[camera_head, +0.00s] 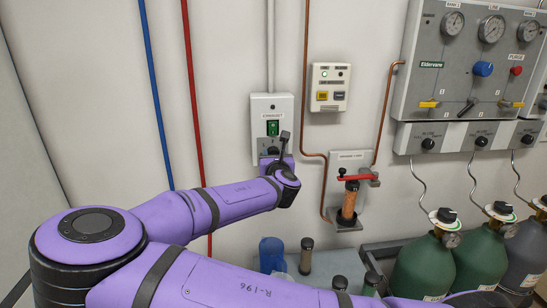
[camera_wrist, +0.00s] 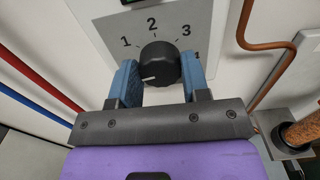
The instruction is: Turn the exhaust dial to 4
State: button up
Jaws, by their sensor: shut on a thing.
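The exhaust dial (camera_wrist: 159,60) is a round black knob on a grey plate, with 1, 2 and 3 printed around it. The 4 at the right is partly hidden by a finger. A white mark on the knob points to the lower left, below the 1. My gripper (camera_wrist: 158,70) has its two blue fingers on either side of the knob, shut on it. In the head view my gripper (camera_head: 277,152) is at the bottom of the grey exhaust box (camera_head: 258,108), largely hiding the dial.
A small control box (camera_head: 329,87) and a copper pipe (camera_head: 304,90) are right of the exhaust box. A red-handled valve unit (camera_head: 350,178) is at lower right. Blue (camera_head: 152,80) and red (camera_head: 191,80) pipes run at left. Gas cylinders (camera_head: 426,262) stand at far right.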

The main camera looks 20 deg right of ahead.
jog(key=shift+a+r+n, duration=0.1)
jog(key=shift+a+n, duration=0.05)
jog(key=shift+n, duration=15.95)
